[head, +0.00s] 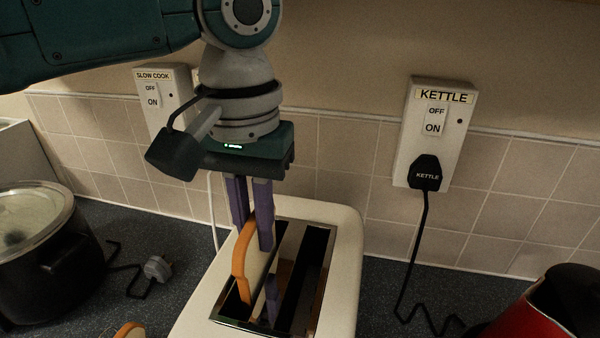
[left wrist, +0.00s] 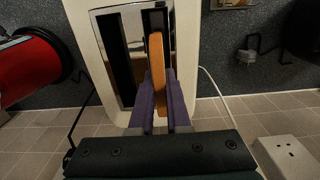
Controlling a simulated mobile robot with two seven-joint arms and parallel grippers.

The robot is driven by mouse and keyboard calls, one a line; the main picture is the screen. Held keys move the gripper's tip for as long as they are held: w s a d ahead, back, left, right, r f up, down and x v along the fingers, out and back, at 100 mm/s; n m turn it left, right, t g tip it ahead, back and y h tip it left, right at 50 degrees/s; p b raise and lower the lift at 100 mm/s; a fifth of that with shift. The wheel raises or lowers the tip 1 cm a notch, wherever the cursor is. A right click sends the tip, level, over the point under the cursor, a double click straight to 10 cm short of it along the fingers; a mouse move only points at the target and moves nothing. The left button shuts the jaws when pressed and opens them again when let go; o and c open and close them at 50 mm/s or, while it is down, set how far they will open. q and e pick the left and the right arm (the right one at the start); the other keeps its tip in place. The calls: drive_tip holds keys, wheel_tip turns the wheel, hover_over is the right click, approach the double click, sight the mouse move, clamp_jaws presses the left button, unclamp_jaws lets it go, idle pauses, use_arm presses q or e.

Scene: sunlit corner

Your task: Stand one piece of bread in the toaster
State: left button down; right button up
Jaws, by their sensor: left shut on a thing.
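My left gripper (head: 252,236) points down over the toaster, its purple fingers shut on an upright, orange-crusted piece of bread (head: 242,262). In the left wrist view the bread (left wrist: 156,60) stands edge-on between the fingers (left wrist: 159,92). The white toaster (head: 343,240) has two long dark slots in a shiny metal top. The bread lines up with the left slot in the head view, and its lower end appears to be at or just inside that slot. The exact depth is hard to tell. My right gripper is not in view.
Another bread piece (head: 130,331) shows at the bottom edge. A slow cooker (head: 50,250) stands left, with a loose plug (head: 158,268) near it. A red kettle (head: 530,318) is at lower right. The tiled wall with a kettle switch box (head: 433,130) is close behind.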

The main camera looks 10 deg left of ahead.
use_arm(q)
drive_tip(key=c, duration=0.8)
unclamp_jaws()
wheel_tip(320, 180, up, 10)
drive_tip(key=shift+r+b, duration=0.1)
drive_tip(key=shift+b, duration=0.65)
